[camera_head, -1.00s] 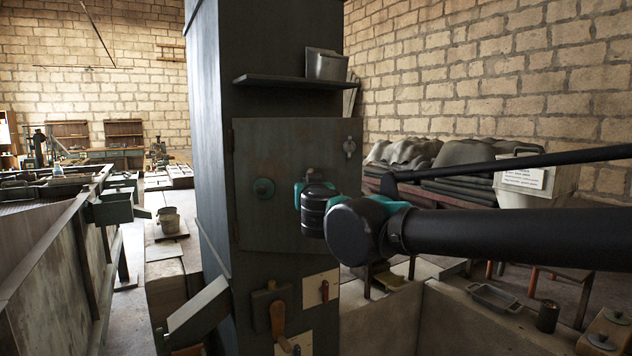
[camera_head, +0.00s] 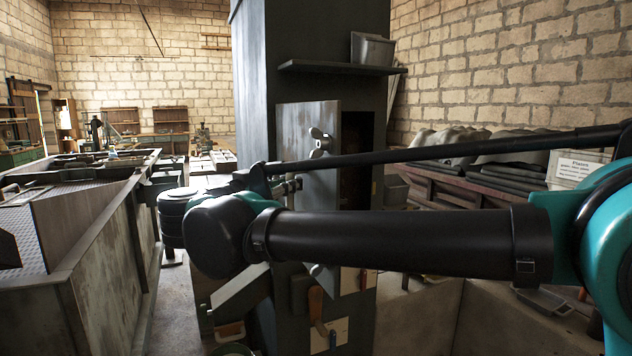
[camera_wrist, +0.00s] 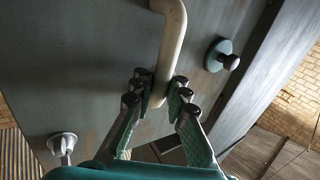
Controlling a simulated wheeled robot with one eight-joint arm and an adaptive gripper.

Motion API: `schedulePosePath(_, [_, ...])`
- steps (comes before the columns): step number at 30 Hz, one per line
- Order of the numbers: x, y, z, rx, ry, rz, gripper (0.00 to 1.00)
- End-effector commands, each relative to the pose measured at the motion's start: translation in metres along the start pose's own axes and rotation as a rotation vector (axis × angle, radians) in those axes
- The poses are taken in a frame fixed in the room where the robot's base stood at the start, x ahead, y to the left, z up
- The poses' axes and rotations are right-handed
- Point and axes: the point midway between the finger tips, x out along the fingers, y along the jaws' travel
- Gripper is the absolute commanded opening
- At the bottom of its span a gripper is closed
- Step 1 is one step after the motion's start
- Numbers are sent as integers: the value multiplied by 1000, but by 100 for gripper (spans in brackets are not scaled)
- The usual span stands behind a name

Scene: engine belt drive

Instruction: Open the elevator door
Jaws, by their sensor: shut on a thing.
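The elevator door (camera_head: 303,130) is a worn grey metal panel on a tall dark column. It stands swung out to the left, and a dark opening (camera_head: 357,165) shows along its right side. A wing-shaped latch (camera_head: 320,142) sits near its free edge. In the wrist view my gripper (camera_wrist: 158,88) is shut on the pale curved handle (camera_wrist: 172,35), with its fingers on both sides of the bar. A teal-based round knob (camera_wrist: 219,55) and the latch (camera_wrist: 62,144) also show on the door there.
A shelf (camera_head: 340,68) with a metal bin (camera_head: 373,50) juts out above the door. A long metal trough (camera_head: 95,240) stands to the left, with a narrow floor gap before the column. Low concrete walls (camera_head: 415,320) lie at the lower right.

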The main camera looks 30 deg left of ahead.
Motion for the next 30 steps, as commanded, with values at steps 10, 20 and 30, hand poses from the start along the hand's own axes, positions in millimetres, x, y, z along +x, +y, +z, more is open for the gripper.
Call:
schedulePosePath(10, [-45, -47, 1, -1, -3, 1, 0])
schedulePosePath(20, [-61, -76, 1, -1, -3, 0, 0])
schedulePosePath(30, [-65, -84, 1, -1, -2, -1, 0])
